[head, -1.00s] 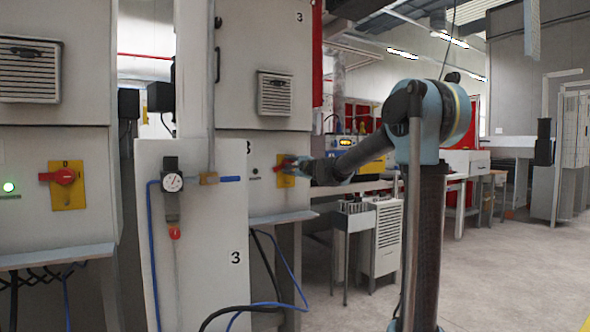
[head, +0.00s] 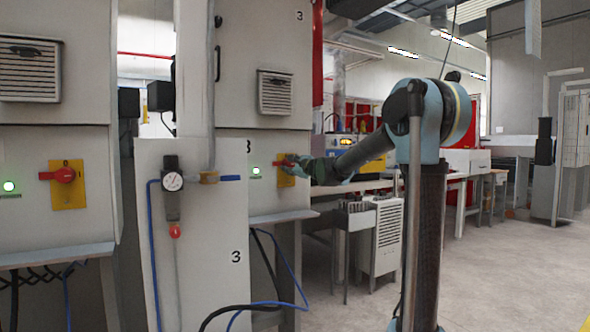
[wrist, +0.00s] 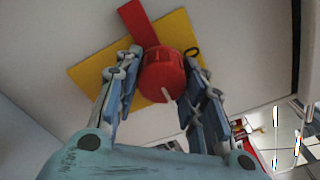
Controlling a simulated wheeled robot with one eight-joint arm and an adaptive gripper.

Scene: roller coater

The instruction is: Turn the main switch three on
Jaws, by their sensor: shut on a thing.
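The main switch of cabinet three is a red rotary knob with a flat handle on a yellow plate (head: 286,177). In the head view its red handle (head: 280,163) points left. A lamp (head: 256,170) left of it glows green. My gripper (head: 294,163) is at the switch and partly hides it. In the wrist view my gripper (wrist: 160,100) has one finger on each side of the round red knob (wrist: 162,73) and is shut on it. The handle (wrist: 136,22) sticks out beyond the fingers toward the top, over the yellow plate (wrist: 95,73).
A panel marked 3 (head: 195,260) with a gauge (head: 172,181) and blue hose stands in front, left of the switch. A second cabinet at left has a similar red switch (head: 64,176) and a lit green lamp (head: 9,186). A grey ledge (head: 284,216) runs below switch three.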

